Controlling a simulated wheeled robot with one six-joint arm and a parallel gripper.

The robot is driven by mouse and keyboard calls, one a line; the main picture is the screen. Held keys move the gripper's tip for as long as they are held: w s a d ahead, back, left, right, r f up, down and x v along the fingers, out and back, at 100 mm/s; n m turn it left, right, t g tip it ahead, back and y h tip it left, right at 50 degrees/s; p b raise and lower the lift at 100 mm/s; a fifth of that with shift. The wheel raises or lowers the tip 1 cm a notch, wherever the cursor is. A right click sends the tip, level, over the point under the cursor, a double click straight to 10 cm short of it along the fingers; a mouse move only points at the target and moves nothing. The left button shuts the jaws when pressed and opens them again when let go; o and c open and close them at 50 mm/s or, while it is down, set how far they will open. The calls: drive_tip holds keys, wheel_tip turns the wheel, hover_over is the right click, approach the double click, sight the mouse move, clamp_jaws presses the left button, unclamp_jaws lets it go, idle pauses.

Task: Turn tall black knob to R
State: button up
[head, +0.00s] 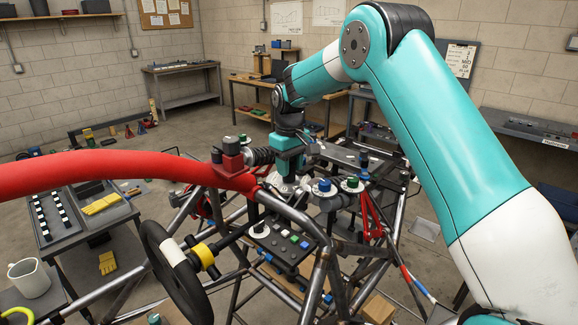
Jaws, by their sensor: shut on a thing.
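My gripper (286,178), at the end of my teal and white arm, points down over the middle of the tube chassis. Its jaws are around a knob standing on a pale round dial plate (283,188). I take it to be the tall black knob, but the jaws hide most of it. The letter R and the knob's pointing direction are too small or hidden to read. A blue-topped knob (324,186) and a green-topped knob (352,183) stand just to the right, apart from my gripper.
A red tube (110,165) crosses the left side in front. A black steering wheel (178,272) and a button panel (282,246) are nearer. A red block (231,152) and dark coil sit close left of my gripper. A grey bench (75,215) holds parts at left.

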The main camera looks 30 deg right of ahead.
drive_tip(key=shift+r+n, duration=0.1)
drive_tip(key=shift+n, duration=1)
drive_tip(key=shift+w, duration=0.1)
drive_tip(key=o, duration=0.6)
drive_tip(key=shift+o, duration=0.2)
wheel_tip(320, 180, up, 17)
drive_tip(key=b, duration=0.3)
drive_tip(key=shift+r, duration=0.2)
